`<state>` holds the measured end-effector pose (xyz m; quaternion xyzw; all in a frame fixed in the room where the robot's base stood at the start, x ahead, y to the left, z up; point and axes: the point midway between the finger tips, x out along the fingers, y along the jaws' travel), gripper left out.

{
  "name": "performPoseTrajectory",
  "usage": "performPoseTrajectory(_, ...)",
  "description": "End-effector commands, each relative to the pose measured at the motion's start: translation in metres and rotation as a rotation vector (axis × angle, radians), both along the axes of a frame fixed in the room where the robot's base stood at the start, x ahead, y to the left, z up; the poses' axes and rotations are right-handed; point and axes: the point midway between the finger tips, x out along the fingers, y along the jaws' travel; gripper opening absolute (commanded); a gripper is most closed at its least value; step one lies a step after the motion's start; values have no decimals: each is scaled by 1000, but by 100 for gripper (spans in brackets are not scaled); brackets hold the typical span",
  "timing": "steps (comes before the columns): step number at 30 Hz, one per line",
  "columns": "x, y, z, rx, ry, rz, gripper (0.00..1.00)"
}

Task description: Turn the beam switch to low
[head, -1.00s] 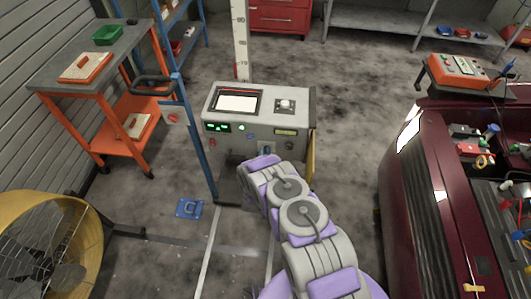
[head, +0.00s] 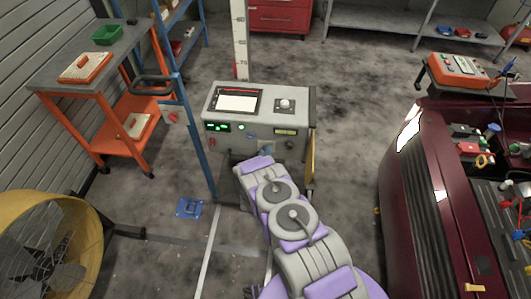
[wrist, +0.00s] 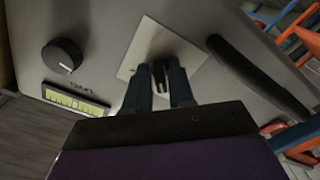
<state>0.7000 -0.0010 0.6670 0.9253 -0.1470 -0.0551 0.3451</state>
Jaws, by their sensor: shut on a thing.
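In the wrist view, a small dark switch lever (wrist: 158,76) stands on a pale square plate (wrist: 137,61) on a grey panel. My gripper (wrist: 159,72) is shut on this lever, with a dark finger on each side. The lever's tip and any position marks are mostly hidden by the fingers, so I cannot read its setting. In the head view, the grey console (head: 268,103) stands upright in the middle. My arm reaches its lower front, and my fingers and the lever cannot be made out there.
The wrist view shows a black round knob (wrist: 62,56), a yellow-green display (wrist: 75,99) and a black bar handle (wrist: 258,79). In the head view, a blue post (head: 196,140) stands left of the console, a yellow fan (head: 45,240) lower left, and a dark red car (head: 425,190) right.

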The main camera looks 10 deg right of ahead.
Motion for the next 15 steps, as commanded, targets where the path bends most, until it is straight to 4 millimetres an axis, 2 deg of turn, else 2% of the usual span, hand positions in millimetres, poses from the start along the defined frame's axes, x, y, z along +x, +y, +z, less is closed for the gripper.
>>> performPoseTrajectory(7, 1, 4, 0, 1, -1, 7, 0)
performPoseTrajectory(8, 1, 4, 0, 1, 0, 8, 24)
performPoseTrajectory(12, 1, 3, 0, 2, -1, 6, 38)
performPoseTrajectory(15, 0, 2, 0, 2, -1, 4, 38)
